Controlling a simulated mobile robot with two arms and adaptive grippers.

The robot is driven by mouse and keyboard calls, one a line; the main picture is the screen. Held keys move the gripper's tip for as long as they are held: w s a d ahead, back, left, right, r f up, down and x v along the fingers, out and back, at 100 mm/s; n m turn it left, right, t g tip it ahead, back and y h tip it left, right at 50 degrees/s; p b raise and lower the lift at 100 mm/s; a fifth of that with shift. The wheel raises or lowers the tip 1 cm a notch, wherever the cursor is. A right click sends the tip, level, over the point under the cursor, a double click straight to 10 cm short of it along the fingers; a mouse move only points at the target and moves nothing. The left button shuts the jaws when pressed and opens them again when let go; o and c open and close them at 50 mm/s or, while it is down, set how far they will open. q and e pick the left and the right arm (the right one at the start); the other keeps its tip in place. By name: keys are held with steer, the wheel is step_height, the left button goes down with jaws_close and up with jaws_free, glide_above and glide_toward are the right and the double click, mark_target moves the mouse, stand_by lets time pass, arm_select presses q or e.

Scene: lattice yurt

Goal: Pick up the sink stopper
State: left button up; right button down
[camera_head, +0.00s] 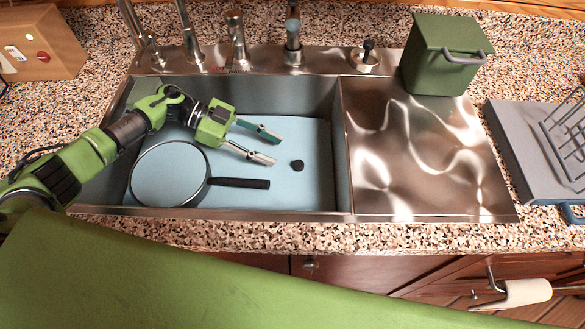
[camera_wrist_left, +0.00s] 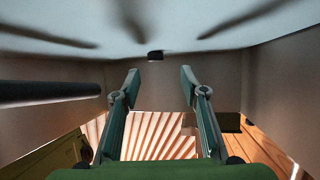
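The sink stopper looks to be the small dark cylinder (camera_head: 297,165) on the pale blue floor of the sink basin (camera_head: 315,190), right of centre. In the left wrist view the small dark cylinder (camera_wrist_left: 155,55) shows just beyond the fingertips, roughly centred between them. My left gripper (camera_head: 276,150) reaches into the basin from the left with its two fingers spread. It is open and empty, a short gap to the left of the stopper; the open fingers also show in the left wrist view (camera_wrist_left: 159,76). My right gripper is not in view.
A round pan (camera_head: 170,174) with a dark handle (camera_head: 240,183) lies in the basin, below my left gripper in the picture. Taps (camera_head: 236,45) line the back. A green lidded bin (camera_head: 440,60) stands on the drainboard (camera_head: 420,150). A grey dish rack (camera_head: 540,150) is at right.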

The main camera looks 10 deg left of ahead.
mark_target(296, 163)
arm_select(q)
steer(key=x, duration=0.3)
steer(key=shift+s+d+r+b, duration=0.1)
steer(key=shift+s+d+b, duration=0.05)
steer(key=shift+s+b, duration=0.2)
steer(key=b+x, duration=0.1)
steer(key=x, duration=0.2)
steer(key=shift+s, duration=0.1)
steer(key=shift+d, duration=0.25)
steer(key=shift+c, duration=0.5)
steer(key=shift+a, duration=0.1)
jaws_close()
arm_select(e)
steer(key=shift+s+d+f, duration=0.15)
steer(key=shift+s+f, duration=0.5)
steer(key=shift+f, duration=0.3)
